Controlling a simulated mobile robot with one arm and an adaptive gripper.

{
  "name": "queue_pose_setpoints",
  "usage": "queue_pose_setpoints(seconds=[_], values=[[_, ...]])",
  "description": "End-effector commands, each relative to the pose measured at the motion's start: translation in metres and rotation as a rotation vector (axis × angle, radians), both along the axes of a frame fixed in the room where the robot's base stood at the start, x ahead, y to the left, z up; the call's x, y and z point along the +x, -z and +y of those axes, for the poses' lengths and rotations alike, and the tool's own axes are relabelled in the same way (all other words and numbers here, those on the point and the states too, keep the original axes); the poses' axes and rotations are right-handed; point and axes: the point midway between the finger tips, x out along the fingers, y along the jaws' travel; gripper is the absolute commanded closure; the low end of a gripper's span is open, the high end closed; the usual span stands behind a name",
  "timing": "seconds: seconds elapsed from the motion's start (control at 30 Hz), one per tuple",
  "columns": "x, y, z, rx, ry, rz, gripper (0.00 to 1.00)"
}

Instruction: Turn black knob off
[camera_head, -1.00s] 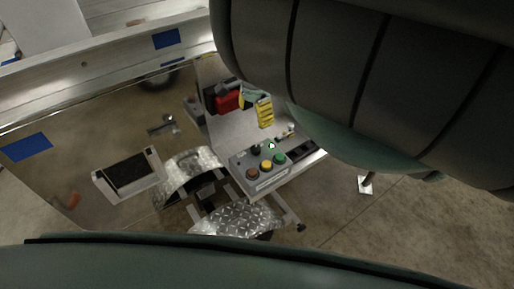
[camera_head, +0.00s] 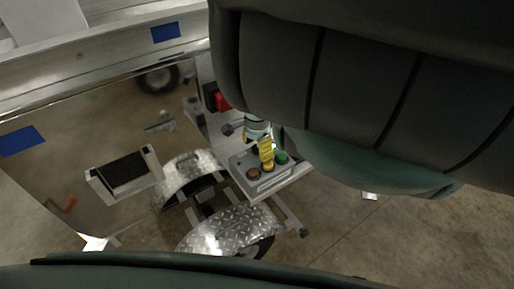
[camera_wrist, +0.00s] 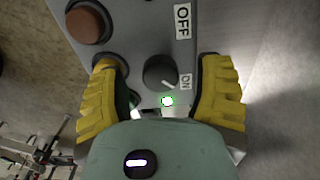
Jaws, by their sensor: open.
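The black knob (camera_wrist: 160,72) is on the grey control box (camera_wrist: 140,25). In the wrist view its white mark points toward the ON label (camera_wrist: 186,82), and the OFF label (camera_wrist: 183,21) is further up. My gripper (camera_wrist: 160,85) is open, with one yellow finger on each side of the knob and a gap on both sides. In the head view the control box (camera_head: 266,184) sits on the trailer, and my yellow gripper finger (camera_head: 267,152) is above it, hiding the knob.
A red-brown button (camera_wrist: 88,22) is beside the knob; the left finger partly covers another button. In the head view, red (camera_head: 253,174) and green (camera_head: 282,158) buttons show on the box. A red object (camera_head: 217,98) and a diamond-plate fender (camera_head: 230,226) are nearby.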

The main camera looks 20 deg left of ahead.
Motion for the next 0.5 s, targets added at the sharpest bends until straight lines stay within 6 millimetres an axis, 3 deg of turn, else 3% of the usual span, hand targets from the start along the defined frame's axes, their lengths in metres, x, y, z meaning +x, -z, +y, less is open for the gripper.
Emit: queue_pose_setpoints(seconds=[0.27, 0.3, 0.5], values=[[-0.0002, 0.0014, 0.0002, 0.0, 0.0, 0.0, 0.34], [-0.0003, 0.0015, 0.0002, 0.0, 0.0, 0.0, 0.3], [-0.0002, 0.0013, 0.0001, 0.0, 0.0, 0.0, 0.51]])
